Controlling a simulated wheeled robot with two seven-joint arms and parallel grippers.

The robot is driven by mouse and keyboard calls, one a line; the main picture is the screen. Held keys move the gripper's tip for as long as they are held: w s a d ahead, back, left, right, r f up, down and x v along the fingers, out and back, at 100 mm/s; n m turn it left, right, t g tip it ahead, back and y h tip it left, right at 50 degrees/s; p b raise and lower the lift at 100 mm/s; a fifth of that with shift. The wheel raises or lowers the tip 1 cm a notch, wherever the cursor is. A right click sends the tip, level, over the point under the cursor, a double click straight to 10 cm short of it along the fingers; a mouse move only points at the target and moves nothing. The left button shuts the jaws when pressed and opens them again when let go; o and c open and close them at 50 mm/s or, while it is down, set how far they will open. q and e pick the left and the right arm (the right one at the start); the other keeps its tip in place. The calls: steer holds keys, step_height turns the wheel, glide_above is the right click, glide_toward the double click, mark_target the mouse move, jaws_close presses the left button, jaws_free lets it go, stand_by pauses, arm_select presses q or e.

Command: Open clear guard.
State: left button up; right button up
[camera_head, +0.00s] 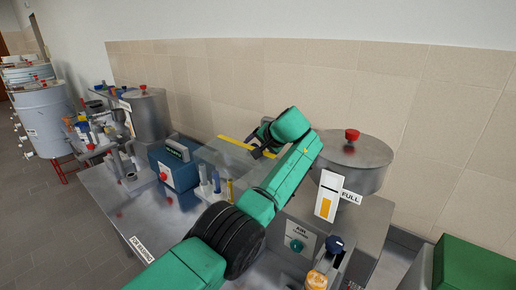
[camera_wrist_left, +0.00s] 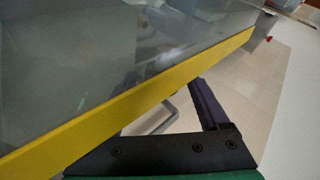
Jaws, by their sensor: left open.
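The clear guard is a see-through panel with a yellow edge strip (camera_head: 236,143), lying over the bench behind the blue box. In the left wrist view the yellow strip (camera_wrist_left: 130,105) runs slantwise across the picture, with the hazy panel (camera_wrist_left: 70,60) above it. A grey bent bar (camera_wrist_left: 166,113), perhaps a handle, shows just below the strip between my fingers. My left gripper (camera_head: 259,145) is open at the right end of the strip. One dark finger shows clearly in the wrist view; the other is partly behind the guard. Contact cannot be told. My right gripper is not in view.
A steel tank with a red knob (camera_head: 355,160) and a FULL label stands right of my arm. A blue box (camera_head: 174,168), tube holders (camera_head: 213,190) and a green button panel (camera_head: 297,243) are on the steel bench. A tiled wall (camera_head: 420,110) is behind.

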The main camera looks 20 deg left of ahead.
arm_select(q)
steer(key=shift+s+d+r, duration=0.15)
steer(key=shift+d, duration=0.05)
steer(key=b+v, duration=0.5)
steer(key=v, duration=0.9)
steer(key=shift+a, duration=0.15)
